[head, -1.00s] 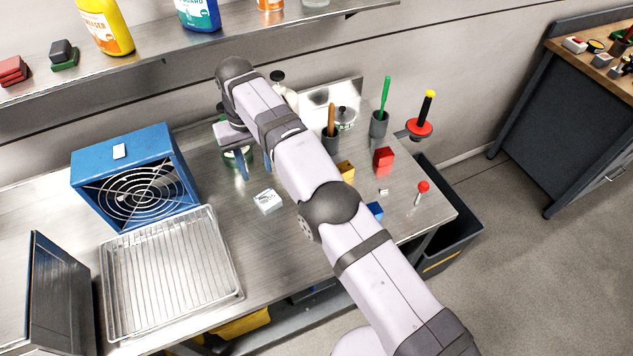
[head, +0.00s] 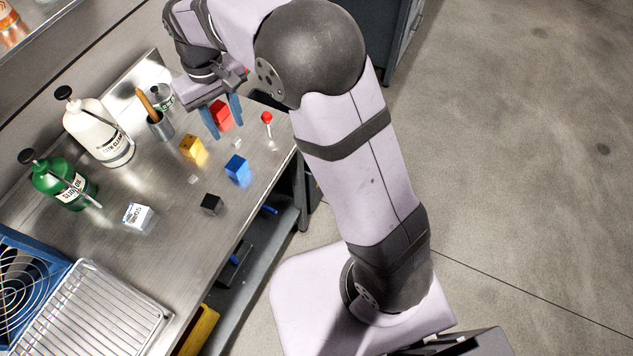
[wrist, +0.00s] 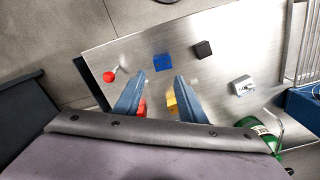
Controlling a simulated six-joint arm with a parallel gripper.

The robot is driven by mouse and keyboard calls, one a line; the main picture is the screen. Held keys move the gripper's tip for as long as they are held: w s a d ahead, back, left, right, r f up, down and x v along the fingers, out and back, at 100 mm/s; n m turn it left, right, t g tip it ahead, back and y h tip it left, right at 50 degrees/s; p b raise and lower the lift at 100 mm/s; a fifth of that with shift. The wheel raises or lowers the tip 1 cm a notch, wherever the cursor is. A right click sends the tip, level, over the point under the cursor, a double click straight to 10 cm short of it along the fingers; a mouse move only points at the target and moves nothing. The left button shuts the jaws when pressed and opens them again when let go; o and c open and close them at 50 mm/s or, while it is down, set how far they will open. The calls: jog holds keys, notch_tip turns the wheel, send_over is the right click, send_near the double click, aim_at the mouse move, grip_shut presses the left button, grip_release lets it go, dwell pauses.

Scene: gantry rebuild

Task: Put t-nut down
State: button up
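My gripper (head: 223,116) is above the right part of the steel bench, fingers apart, with no object visible between them. In the wrist view the two blue fingers (wrist: 159,78) are also spread. Two small pale pieces lie on the bench: one piece (head: 237,143) between the red block and the blue block, near my fingers, and another piece (head: 193,179) in front of the yellow block. Either may be the t-nut; they are too small to tell. The fingers partly cover the red block (head: 221,112).
A yellow block (head: 193,150), a blue block (head: 237,168), a black block (head: 211,204) and a red-knobbed pin (head: 267,119) stand nearby. A white box (head: 138,216), a green bottle (head: 64,185) and a white bottle (head: 98,130) are to the left. A brush cup (head: 160,127) stands behind.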

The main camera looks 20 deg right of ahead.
jog(key=s+d+f+m, duration=0.2)
jog(key=s+d, duration=0.7)
jog(key=s+d+f+m, duration=0.2)
jog(key=s+d+f, duration=0.1)
jog(key=s+d, duration=0.5)
jog(key=s, duration=0.2)
jog(key=shift+s+d, duration=0.3)
jog(key=shift+d, duration=0.05)
jog(key=shift+o, duration=0.5)
jog(key=shift+f, duration=0.2)
